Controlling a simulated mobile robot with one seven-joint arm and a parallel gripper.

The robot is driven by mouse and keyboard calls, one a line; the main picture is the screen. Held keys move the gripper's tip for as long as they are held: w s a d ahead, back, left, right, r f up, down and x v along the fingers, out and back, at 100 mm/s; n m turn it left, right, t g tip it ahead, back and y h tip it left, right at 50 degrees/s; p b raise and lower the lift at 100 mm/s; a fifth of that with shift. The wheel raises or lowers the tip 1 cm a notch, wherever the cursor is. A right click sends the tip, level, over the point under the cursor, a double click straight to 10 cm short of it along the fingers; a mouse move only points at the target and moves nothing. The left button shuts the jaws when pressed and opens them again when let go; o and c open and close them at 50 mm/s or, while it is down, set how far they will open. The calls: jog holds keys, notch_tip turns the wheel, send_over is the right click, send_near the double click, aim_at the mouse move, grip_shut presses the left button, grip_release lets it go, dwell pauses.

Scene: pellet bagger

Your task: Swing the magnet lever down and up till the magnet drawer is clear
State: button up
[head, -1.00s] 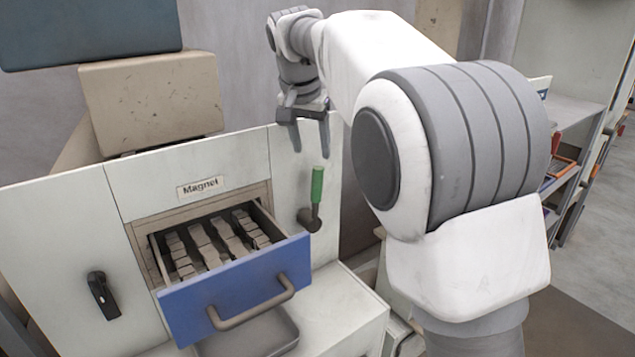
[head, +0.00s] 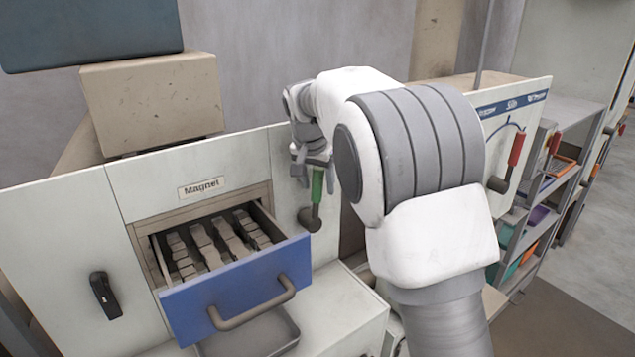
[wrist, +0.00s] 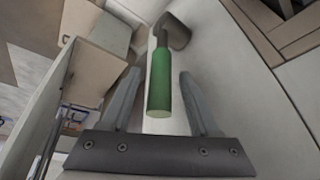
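The magnet lever (head: 317,186) has a green handle pointing up from a dark pivot on the pale panel, right of the drawer. In the wrist view the green handle (wrist: 159,82) lies between the two fingers, with visible room on both sides. My gripper (head: 316,172) is open around the handle's upper part. The magnet drawer (head: 240,285) has a blue front and is pulled out under the "Magnet" label. Several grey magnet bars (head: 215,242) with blocky grey-brown lumps on them lie in the drawer.
A black knob (head: 105,295) sits on the panel left of the drawer. A grey tray (head: 250,338) lies below the drawer front. A silo panel (head: 520,125) with a red-handled lever stands right of my arm, by shelves (head: 540,215) with coloured bins.

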grip_shut()
dwell(1.3)
